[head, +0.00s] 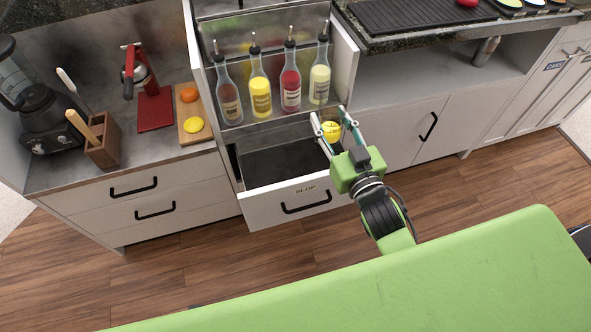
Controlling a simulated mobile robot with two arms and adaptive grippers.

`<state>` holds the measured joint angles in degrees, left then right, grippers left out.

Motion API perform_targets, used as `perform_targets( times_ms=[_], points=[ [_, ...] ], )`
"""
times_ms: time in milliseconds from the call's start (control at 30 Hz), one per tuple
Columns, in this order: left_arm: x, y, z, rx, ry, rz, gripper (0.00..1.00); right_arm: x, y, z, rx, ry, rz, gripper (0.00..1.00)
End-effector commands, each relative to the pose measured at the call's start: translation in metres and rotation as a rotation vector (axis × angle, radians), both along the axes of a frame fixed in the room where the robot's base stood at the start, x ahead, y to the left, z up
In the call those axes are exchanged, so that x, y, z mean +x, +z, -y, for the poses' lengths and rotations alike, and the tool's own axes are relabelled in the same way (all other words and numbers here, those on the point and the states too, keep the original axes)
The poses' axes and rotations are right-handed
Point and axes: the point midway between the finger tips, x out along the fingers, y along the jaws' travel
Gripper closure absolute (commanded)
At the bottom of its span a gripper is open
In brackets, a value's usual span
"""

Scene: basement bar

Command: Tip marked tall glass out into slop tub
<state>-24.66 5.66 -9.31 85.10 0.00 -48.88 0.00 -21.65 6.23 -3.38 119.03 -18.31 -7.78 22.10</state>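The only gripper in the head view, which I take as my right (333,132), has its fingers on either side of a small round yellow thing with dark marks (331,131). It appears to be the marked tall glass with yellow contents, seen from above; its lower part is hidden. The fingers seem closed on it. It is by the right end of the slop tub, an open drawer with a dark inside and a "SLOP" label on its front (268,207). My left gripper is not in view.
Several pour-spout bottles (260,88) stand on a shelf just behind the tub. A red juicer (150,95), cutting board with fruit (193,128), utensil box (103,145) and blender (45,115) are on the left counter. Closed cabinets (400,135) are at right.

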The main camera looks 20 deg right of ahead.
Motion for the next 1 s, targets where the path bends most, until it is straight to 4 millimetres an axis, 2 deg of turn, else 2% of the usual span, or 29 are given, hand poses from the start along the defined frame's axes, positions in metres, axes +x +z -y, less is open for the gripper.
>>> perform_targets(
  times_ms=[33,100,300,500,700,1000],
  points=[
    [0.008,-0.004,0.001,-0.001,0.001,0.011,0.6,0.005,-0.021,0.004,-0.002,0.0,0.003,0.91],
    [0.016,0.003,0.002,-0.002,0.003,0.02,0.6,0.011,-0.038,0.009,-0.003,0.001,0.003,0.91],
    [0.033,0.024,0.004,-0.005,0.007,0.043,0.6,0.027,-0.085,0.025,0.0,-0.003,0.004,0.91],
    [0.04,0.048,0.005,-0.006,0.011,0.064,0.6,0.041,-0.124,0.042,0.005,-0.01,0.005,0.91],
    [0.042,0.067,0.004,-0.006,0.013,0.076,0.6,0.049,-0.145,0.053,0.008,-0.015,0.007,0.91],
    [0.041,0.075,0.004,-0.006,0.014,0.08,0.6,0.051,-0.148,0.057,0.011,-0.017,0.008,0.91]
  ],
)
